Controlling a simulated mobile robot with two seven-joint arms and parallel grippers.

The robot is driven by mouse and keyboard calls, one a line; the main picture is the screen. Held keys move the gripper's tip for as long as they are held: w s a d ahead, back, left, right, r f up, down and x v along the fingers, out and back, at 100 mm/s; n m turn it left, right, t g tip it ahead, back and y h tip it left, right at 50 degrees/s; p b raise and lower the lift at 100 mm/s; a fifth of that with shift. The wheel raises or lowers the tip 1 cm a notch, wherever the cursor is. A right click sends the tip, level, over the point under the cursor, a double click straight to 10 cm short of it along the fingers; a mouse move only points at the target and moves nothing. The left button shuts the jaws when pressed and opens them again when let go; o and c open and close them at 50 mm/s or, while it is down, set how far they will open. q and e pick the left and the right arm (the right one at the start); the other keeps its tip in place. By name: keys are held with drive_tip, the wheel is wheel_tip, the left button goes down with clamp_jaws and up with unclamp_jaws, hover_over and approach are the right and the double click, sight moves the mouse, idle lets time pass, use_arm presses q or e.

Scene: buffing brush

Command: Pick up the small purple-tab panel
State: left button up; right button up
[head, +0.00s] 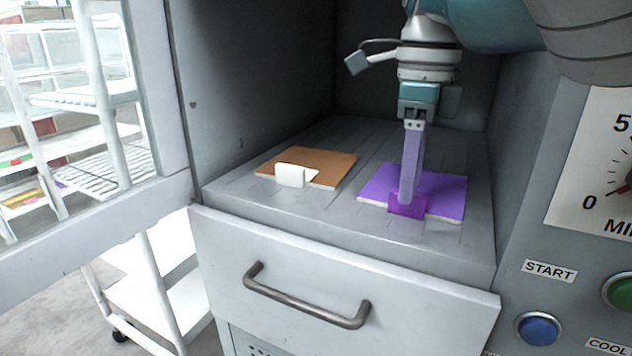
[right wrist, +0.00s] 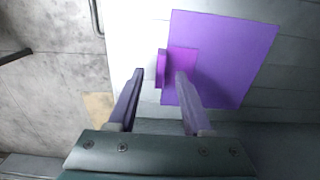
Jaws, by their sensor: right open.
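The small purple panel (head: 447,194) lies flat on the grey shelf inside the open cabinet. Its darker purple tab (head: 405,208) stands up at the front edge. My right gripper (head: 410,196) points down at the tab, its fingers hiding part of the panel. In the right wrist view, the open fingers (right wrist: 160,76) are apart, with the tab (right wrist: 162,68) showing just beyond and between their tips. The panel (right wrist: 232,55) extends to the right there. I cannot tell whether a finger touches the tab. My left gripper is not in view.
A brown panel (head: 325,165) with a white tab (head: 291,175) lies left on the same shelf (head: 240,192). Cabinet walls close in at the sides and back. A drawer with a handle (head: 305,303) is below. The open door (head: 90,235) stands left, the button panel (head: 575,270) right.

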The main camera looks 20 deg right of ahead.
wheel_tip(320, 180, down, 2)
drive_tip(key=shift+f, duration=0.1)
clamp_jaws()
idle(0.4)
